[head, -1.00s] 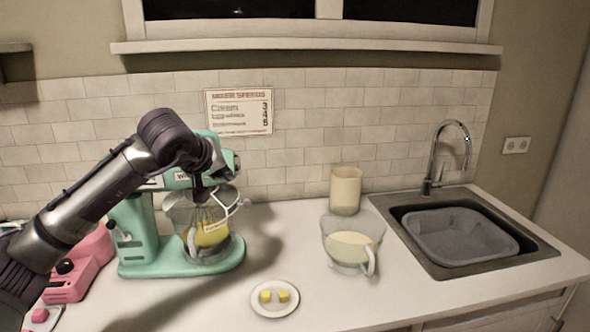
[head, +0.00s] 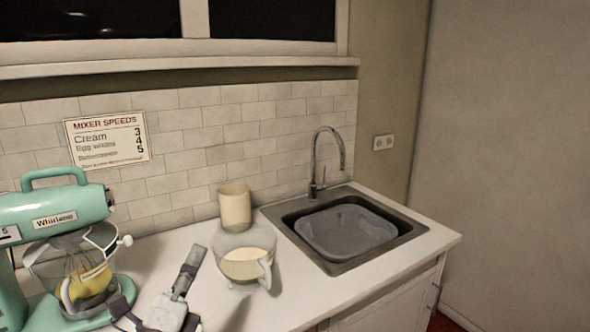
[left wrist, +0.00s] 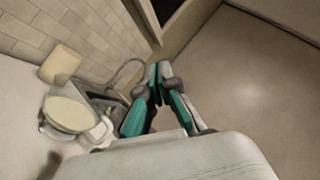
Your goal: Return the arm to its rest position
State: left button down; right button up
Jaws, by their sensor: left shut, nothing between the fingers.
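My left gripper (head: 190,262) comes in from the bottom of the head view, between the mixer and the glass jug. Its fingers are shut with nothing between them and point toward the back wall. In the left wrist view its green-padded fingers (left wrist: 158,76) are together and empty. The green stand mixer (head: 62,212) stands at the left, with a whisk over a glass bowl (head: 40,262) holding something yellow. My right gripper is not in view.
A glass jug of pale liquid (head: 247,262) stands right of the gripper, with a cream canister (head: 234,207) behind it. The sink (head: 398,222) holds a grey basin (head: 346,232). A mixer-speeds sign (head: 107,140) is on the tiles. Floor is open at the right.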

pick_arm(q)
jog(key=s+a+f+n+g+y, duration=0.3)
jog(key=f+n+g+y, duration=0.1)
jog(key=f+n, duration=0.45)
jog(key=s+a+f+n+g+y, duration=0.3)
jog(key=a+f+n+g+y, duration=0.1)
jog(key=f+n, duration=0.5)
jog(key=s+d+f+n+g+h, duration=0.25)
jog(key=s+f+n+g, duration=0.65)
jog(key=s+f, duration=0.95)
jog(key=s+d+f+m+g, duration=0.1)
jog(key=s+f+m+g, duration=0.15)
jog(key=f, duration=2.15)
jog(key=s+a+f+g, duration=0.2)
jog(key=s+a+f, duration=0.1)
jog(key=s+f, duration=1.4)
jog(key=shift+s, duration=0.5)
